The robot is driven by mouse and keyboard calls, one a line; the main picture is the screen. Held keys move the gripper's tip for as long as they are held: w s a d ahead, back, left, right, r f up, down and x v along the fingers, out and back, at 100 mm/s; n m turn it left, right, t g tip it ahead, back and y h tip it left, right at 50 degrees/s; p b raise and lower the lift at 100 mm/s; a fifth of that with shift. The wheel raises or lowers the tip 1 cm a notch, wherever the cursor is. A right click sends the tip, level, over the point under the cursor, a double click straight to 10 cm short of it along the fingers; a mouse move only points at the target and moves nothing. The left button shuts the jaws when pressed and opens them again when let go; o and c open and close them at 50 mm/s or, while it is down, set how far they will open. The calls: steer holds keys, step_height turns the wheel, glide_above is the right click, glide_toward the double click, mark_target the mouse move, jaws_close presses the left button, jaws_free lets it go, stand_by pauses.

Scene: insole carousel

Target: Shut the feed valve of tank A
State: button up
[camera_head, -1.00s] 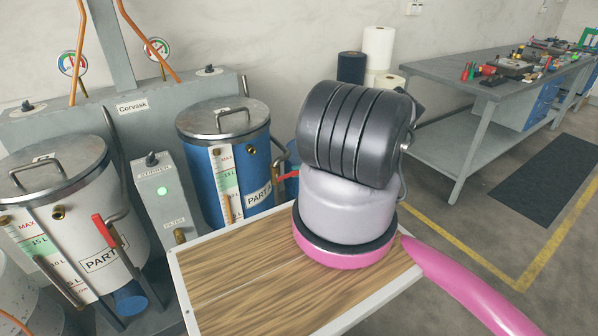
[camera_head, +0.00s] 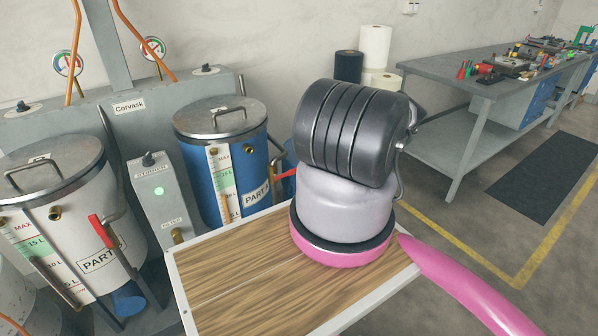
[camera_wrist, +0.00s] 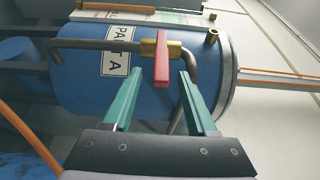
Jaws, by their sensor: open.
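The blue tank A (camera_head: 202,172) stands left of my arm in the head view. Its label "PART A" (camera_wrist: 117,52) shows sideways in the wrist view. The feed valve has a red lever (camera_wrist: 162,58) on a brass body (camera_wrist: 147,48), on a bent grey pipe (camera_wrist: 90,44). In the wrist view the lever appears crosswise to the straight pipe run. In the head view the lever (camera_head: 285,174) is partly hidden by my arm. My gripper (camera_wrist: 160,78) is open, and its green fingers appear either side of the lever's near end. Contact cannot be told.
A white tank (camera_head: 75,215) with its own red lever (camera_head: 101,231) stands at left. A grey box with a green light (camera_head: 158,191) stands between the tanks. A workbench (camera_head: 450,75) is at the back right, with open floor before it.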

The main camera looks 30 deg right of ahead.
steer(key=v, duration=0.5)
steer(key=shift+s+d, duration=0.1)
steer(key=shift+d, duration=0.25)
